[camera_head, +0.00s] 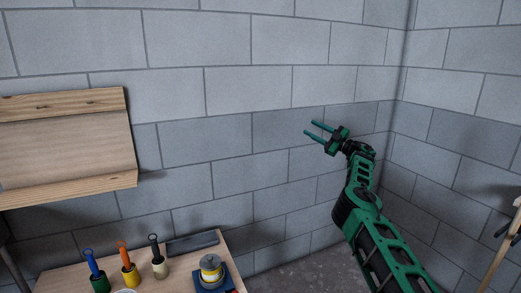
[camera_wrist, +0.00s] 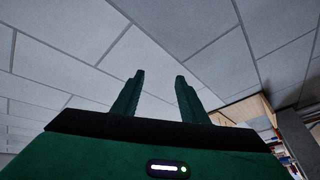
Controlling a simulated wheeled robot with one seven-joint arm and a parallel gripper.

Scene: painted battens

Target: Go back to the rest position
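My gripper (camera_head: 313,131) is raised in front of the grey block wall, at the right of centre in the head view, to the right of the wooden table and well above it. Its two green fingers point left and stand apart with nothing between them. In the wrist view my gripper (camera_wrist: 158,90) also shows open and empty, with the block wall behind the fingers.
Wooden legs show at the right edge.

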